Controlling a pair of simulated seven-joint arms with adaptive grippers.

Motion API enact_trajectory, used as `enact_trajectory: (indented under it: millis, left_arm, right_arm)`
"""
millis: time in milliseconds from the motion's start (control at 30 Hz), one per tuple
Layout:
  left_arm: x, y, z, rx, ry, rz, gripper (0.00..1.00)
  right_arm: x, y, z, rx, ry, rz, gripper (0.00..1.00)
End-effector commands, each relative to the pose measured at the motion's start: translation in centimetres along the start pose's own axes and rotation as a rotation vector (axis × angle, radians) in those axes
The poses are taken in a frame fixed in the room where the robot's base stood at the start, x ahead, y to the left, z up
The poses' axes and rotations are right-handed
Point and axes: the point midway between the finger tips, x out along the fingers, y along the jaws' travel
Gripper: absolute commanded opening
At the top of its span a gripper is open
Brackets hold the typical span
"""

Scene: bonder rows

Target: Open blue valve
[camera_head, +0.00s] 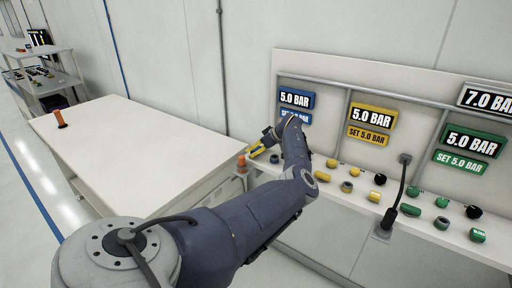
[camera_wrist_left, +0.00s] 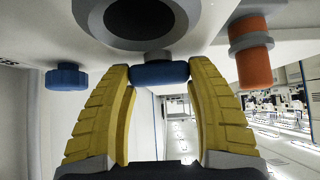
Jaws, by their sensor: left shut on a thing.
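In the left wrist view, a blue valve knob (camera_wrist_left: 160,73) sits between the two yellow fingers of my left gripper (camera_wrist_left: 160,80), which are shut on it. A second blue knob (camera_wrist_left: 67,77) is to its left, apart from the fingers. In the head view my left gripper (camera_head: 258,150) is at the left end of the control panel, below the blue 5.0 BAR display (camera_head: 296,99). The arm and gripper hide most of the blue section there. My right gripper is not in view.
An orange handle (camera_wrist_left: 254,62) stands close to the right finger. It also shows in the head view (camera_head: 241,164). Yellow knobs (camera_head: 322,176) and green knobs (camera_head: 478,235) lie to the right on the panel.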

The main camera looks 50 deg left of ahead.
Motion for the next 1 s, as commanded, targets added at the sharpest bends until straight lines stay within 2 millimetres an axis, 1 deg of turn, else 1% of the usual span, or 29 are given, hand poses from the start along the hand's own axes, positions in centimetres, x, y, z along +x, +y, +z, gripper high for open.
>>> enact_trajectory:
  millis: [267, 300, 500, 767, 867, 1000]
  left_arm:
    - [0.1, 0.0, 0.1, -0.001, -0.002, 0.000, 0.28]
    - [0.1, 0.0, 0.1, -0.001, -0.002, 0.000, 0.60]
    - [0.1, 0.0, 0.1, 0.000, -0.002, 0.000, 0.82]
    - [-0.1, 0.0, 0.1, 0.000, -0.001, 0.001, 0.82]
    - [-0.7, 0.1, 0.1, -0.001, -0.001, 0.002, 0.82]
    - [-2.5, 0.1, 0.1, -0.001, -0.001, 0.002, 0.82]
  right_arm:
    - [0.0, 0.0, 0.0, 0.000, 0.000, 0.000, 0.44]
    - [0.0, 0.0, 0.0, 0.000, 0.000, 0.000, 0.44]
    - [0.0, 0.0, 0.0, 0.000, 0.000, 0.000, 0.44]
    - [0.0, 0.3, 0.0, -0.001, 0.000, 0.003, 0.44]
    - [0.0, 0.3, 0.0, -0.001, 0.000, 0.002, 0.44]
    - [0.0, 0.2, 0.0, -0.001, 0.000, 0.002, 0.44]
